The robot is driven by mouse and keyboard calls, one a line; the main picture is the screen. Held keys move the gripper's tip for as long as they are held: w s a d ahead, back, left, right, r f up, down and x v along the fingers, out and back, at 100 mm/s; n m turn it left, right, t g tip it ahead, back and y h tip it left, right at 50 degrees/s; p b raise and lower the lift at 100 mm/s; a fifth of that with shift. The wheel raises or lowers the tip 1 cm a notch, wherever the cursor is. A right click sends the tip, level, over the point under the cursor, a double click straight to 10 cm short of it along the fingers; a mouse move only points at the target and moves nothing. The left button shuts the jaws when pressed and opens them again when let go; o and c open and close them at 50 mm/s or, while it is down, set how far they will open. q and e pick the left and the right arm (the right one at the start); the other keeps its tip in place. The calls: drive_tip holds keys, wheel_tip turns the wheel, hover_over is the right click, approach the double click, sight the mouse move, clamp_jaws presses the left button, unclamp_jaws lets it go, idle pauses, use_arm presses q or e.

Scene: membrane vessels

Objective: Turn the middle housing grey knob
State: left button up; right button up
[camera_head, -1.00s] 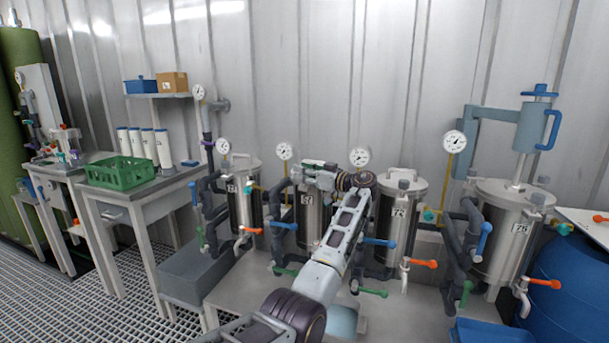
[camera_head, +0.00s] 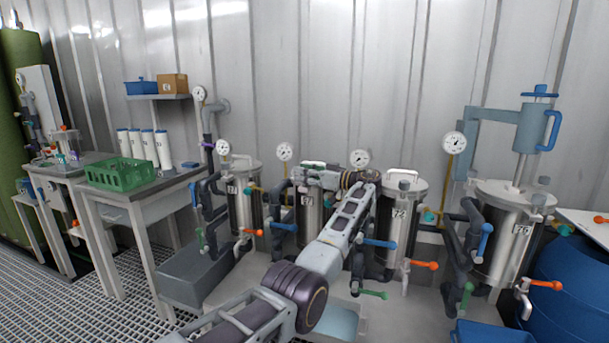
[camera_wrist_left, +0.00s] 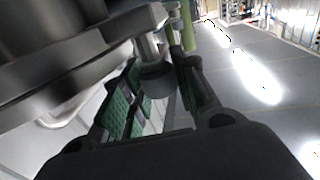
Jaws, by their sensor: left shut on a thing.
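The middle housing (camera_head: 308,212) is a steel vessel standing between two similar ones, partly covered by my left arm. My left gripper (camera_head: 308,170) is at the top of this housing, and its fingers hide the lid's knob in the head view. In the left wrist view, a dark grey knob (camera_wrist_left: 156,82) sits between the green-padded fingers of my left gripper (camera_wrist_left: 160,95), which is shut on it. A metal stem shows just above the knob in that picture. My right gripper is in neither view.
A left housing (camera_head: 243,205) and a right housing (camera_head: 402,222) stand close on each side, with pipes, blue and orange valve handles and a gauge (camera_head: 360,158) near my arm. A larger vessel (camera_head: 507,240) is further right. The wall (camera_head: 300,80) is close behind.

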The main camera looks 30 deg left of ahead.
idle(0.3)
use_arm(q)
drive_tip(key=o, duration=1)
drive_tip(key=shift+d, duration=0.1)
drive_tip(key=shift+w+d, duration=0.2)
drive_tip(key=shift+d, duration=2.75)
drive_tip(key=shift+w+d, duration=0.15)
drive_tip(key=shift+d, duration=2.8)
